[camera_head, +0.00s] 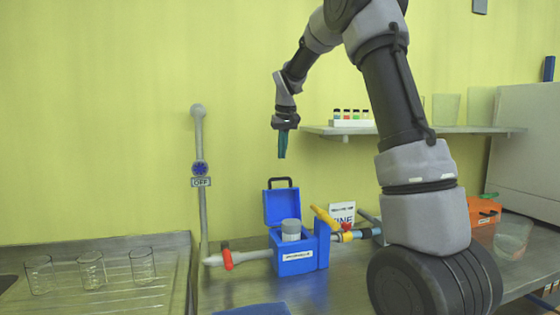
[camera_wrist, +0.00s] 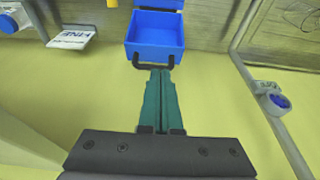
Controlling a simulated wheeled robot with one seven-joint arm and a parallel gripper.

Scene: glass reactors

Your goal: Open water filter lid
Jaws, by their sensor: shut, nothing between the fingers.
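The blue water filter box (camera_head: 298,262) stands on the steel bench, with a grey cylinder (camera_head: 291,228) inside it. Its blue lid (camera_head: 281,207) is raised, standing upright at the back of the box, with a dark handle (camera_head: 283,181) at its top. In the wrist view the hollow side of the lid (camera_wrist: 155,32) shows, with the handle (camera_wrist: 152,64) at its edge. My gripper (camera_head: 282,156) points down above the handle, apart from it, in the head view. Its teal fingers (camera_wrist: 160,75) are together and empty.
A pipe with a red valve (camera_head: 227,257) joins the box on the left. A yellow lever (camera_head: 325,218) and pipework sit on its right. Several glass beakers (camera_head: 91,270) stand at the left. A shelf (camera_head: 400,130) with small vials (camera_head: 352,117) is on the wall.

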